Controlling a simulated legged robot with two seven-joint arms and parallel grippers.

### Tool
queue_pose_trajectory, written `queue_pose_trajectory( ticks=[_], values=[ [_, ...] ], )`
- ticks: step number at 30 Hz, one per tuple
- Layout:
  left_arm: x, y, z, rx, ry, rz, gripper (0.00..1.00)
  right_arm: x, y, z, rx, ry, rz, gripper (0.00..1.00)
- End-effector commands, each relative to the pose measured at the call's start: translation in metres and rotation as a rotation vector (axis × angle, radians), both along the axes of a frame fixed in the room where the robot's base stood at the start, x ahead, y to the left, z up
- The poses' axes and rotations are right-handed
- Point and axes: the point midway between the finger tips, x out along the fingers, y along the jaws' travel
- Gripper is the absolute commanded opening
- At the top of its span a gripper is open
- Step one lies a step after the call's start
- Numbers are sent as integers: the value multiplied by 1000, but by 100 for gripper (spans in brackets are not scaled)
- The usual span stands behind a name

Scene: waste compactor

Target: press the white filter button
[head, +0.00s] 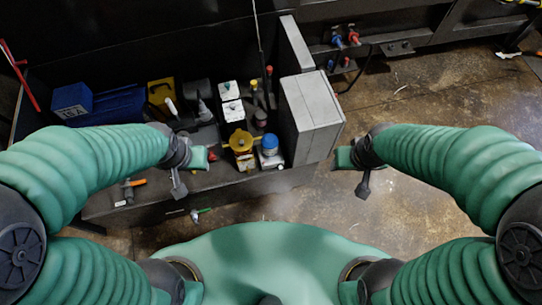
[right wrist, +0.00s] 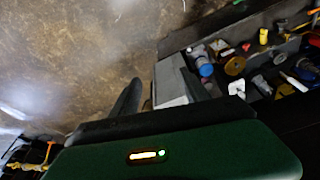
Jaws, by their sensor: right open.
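Two white-topped blocks (head: 231,100) stand on the dark bench, behind a yellow round-topped part (head: 241,143) and a blue-capped part (head: 269,146). I cannot tell which white piece is the filter button. My left gripper (head: 190,172) is at the bench's front edge, left of the yellow part, with its jaws apart and nothing seen between them. My right gripper (head: 352,172) is open and empty, right of the grey box and over the floor, well apart from the white blocks. In the right wrist view the blue-capped part (right wrist: 205,68) shows beyond the grey box.
A large grey box (head: 312,115) stands at the bench's right end, between my right gripper and the small parts. A blue bin (head: 72,98) and a yellow box (head: 160,90) are at the left. A hammer-like tool (head: 128,190) lies in front. The floor at right is clear.

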Motion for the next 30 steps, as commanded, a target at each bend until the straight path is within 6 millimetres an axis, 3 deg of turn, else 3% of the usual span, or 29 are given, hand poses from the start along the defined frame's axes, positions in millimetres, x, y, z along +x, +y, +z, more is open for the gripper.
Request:
queue_pose_trajectory(
  ticks=[1,12,30],
  values=[
    [0,0,0,0,0,0,36,0,0,0,0,0,0,46],
    [0,0,0,0,0,0,36,0,0,0,0,0,0,0],
    [0,0,0,0,0,0,36,0,0,0,0,0,0,0]
  ],
)
